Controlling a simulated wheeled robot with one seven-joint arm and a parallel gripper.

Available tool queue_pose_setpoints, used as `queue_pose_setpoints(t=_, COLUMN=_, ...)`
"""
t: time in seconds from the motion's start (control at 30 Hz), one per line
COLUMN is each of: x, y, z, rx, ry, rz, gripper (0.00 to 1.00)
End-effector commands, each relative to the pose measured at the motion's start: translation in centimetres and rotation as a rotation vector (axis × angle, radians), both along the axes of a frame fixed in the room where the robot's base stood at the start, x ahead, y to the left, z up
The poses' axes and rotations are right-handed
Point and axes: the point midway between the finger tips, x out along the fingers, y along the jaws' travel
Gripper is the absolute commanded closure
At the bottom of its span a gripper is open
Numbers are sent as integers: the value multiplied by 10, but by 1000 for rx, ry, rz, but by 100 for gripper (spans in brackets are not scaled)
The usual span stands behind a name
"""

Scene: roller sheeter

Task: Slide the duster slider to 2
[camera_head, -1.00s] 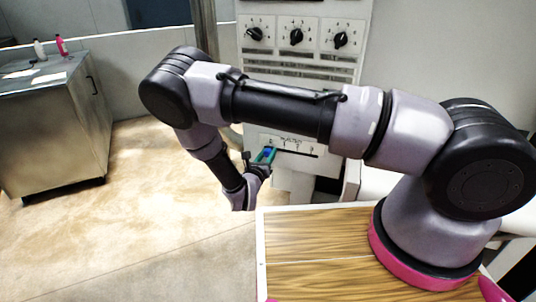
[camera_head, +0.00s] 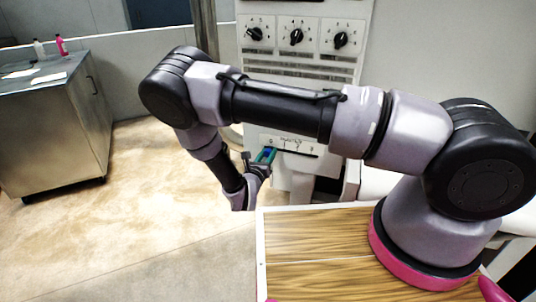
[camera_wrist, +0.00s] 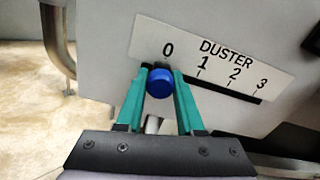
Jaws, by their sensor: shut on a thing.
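The duster slider's blue knob (camera_wrist: 159,83) is between the teal fingers of my gripper (camera_wrist: 161,80) in the wrist view. The fingers are shut on it from both sides. The knob stands near the 0 end of the white DUSTER scale (camera_wrist: 215,58), a little left of the 1 mark. The black slot (camera_wrist: 225,90) runs on to the right under 1, 2 and 3. In the head view, my gripper (camera_head: 264,157) is at the left part of the scale panel, and my fingers mostly hide the knob there.
Three black dials (camera_head: 296,37) sit higher on the machine's white front. A metal cabinet (camera_head: 55,135) with bottles on top stands at the left. The slot right of my gripper looks clear. A dark part (camera_wrist: 312,38) shows at the wrist view's right edge.

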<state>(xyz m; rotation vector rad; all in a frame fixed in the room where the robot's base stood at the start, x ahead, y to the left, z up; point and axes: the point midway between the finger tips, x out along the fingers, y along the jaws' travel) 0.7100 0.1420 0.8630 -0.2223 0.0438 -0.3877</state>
Motion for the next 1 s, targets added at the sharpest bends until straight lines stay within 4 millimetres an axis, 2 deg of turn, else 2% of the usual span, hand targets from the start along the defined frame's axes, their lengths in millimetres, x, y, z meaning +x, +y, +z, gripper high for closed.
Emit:
queue_pose_setpoints(t=0.43, x=-2, y=-3, z=-1, rx=-2, ry=1, rz=1, gripper=100)
queue_pose_setpoints(t=0.53, x=-8, y=-19, z=-1, rx=-5, ry=2, rz=1, gripper=100)
queue_pose_setpoints(t=0.8, x=-33, y=-79, z=-2, rx=-6, ry=4, rz=0, gripper=100)
queue_pose_setpoints(t=1.0, x=-39, y=-93, z=-1, rx=0, ry=3, rz=2, gripper=100)
